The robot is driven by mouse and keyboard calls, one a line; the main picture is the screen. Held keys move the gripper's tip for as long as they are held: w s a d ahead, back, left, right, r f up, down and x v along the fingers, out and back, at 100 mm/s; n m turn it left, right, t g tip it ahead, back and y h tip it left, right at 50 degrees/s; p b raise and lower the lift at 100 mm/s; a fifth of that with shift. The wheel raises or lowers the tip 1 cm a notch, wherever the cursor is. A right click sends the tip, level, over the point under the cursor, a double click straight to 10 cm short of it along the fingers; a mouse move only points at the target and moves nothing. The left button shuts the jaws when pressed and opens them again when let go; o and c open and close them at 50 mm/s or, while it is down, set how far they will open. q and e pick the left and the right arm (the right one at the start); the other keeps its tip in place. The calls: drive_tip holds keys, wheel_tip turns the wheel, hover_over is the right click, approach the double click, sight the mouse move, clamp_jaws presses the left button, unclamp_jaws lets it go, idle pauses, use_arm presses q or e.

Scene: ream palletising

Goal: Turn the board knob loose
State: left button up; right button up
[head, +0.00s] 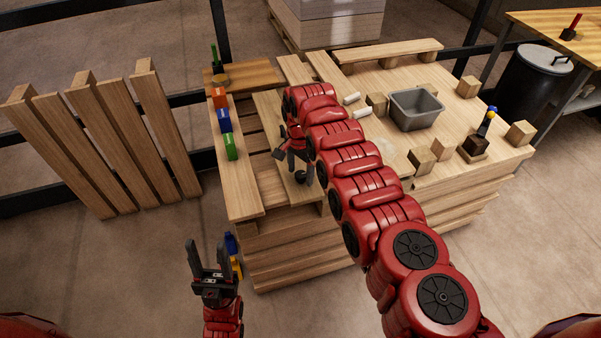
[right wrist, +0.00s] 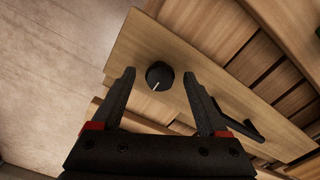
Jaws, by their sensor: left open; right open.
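A round black knob (right wrist: 159,75) with a white pointer line sits on a pale wooden board (right wrist: 205,82) in the right wrist view. The right gripper (right wrist: 160,72) is open, its fingertips on either side of the knob with visible gaps. Whether the fingertips are level with the knob or above it is unclear. In the head view the right gripper (head: 293,158) points down over the board (head: 303,194), and the arm covers part of it. The left gripper (head: 208,258) is open and empty, in front of the pallet stack's left corner.
A black bar handle (right wrist: 240,126) is on the board. Orange, blue and green blocks (head: 225,121) line the left plank. A grey bin (head: 416,109), wooden blocks (head: 468,87) and white rolls (head: 362,112) lie on the stack. A slatted pallet (head: 110,140) leans at left.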

drive_tip(key=shift+r, duration=0.1)
drive_tip(key=shift+c, duration=0.8)
clamp_jaws()
